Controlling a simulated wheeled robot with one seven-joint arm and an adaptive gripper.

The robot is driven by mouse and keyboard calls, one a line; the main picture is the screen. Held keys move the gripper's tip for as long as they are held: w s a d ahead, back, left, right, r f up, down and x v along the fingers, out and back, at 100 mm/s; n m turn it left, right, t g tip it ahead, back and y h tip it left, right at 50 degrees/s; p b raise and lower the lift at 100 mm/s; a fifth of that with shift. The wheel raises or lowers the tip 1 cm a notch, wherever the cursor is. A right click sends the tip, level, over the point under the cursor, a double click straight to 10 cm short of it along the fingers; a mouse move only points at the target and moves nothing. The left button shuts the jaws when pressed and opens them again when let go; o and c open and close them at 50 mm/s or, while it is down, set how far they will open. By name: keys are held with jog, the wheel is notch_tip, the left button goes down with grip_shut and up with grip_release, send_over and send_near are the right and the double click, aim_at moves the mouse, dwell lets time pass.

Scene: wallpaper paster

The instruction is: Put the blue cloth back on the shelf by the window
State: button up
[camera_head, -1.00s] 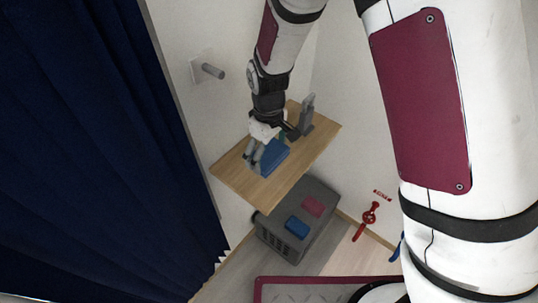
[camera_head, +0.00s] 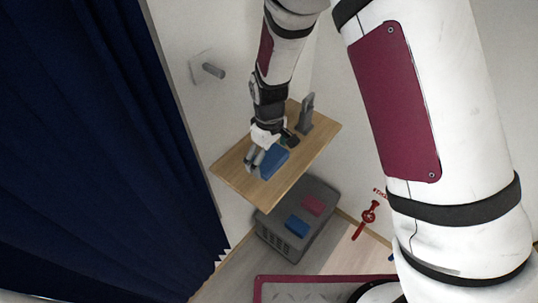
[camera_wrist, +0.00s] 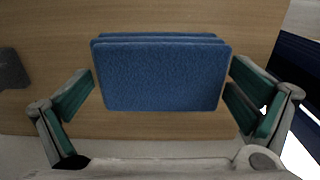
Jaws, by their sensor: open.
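The blue cloth (camera_wrist: 160,78) is a folded block lying flat on the wooden shelf (camera_wrist: 190,17). In the head view the cloth (camera_head: 273,161) rests on the shelf (camera_head: 237,178) near its middle, partly hidden by my gripper (camera_head: 254,160). In the wrist view my gripper (camera_wrist: 158,105) is open, with one green-padded finger to the left of the cloth and one to the right. Gaps show between the cloth and the left finger; the right finger lies close to the cloth's edge. A dark blue curtain (camera_head: 90,130) hangs left of the shelf.
A grey object (camera_head: 306,113) stands at the shelf's back end. Below is a grey crate (camera_head: 265,235) with a blue cloth (camera_head: 297,226) and a red cloth (camera_head: 313,205) on top. A red tool (camera_head: 366,218) lies to the right.

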aim_at(269, 155)
jog(key=s+d+r+m, duration=0.1)
jog(key=d+r, duration=0.2)
jog(key=r, duration=0.7)
jog(key=s+d+r+m, duration=0.1)
jog(key=d+r, duration=0.1)
jog(key=r, duration=0.8)
jog(key=s+d+r+m+t, duration=0.2)
jog(key=s+d+r+m, duration=0.2)
jog(key=s+d, duration=0.3)
jog(key=s+d+r+m+t, duration=0.2)
jog(key=s+d+r+m, duration=0.2)
jog(key=s, duration=0.9)
jog(key=d+r, duration=0.3)
jog(key=d, duration=0.1)
jog(key=shift+s+d+r, duration=0.15)
jog(key=shift+d, duration=0.1)
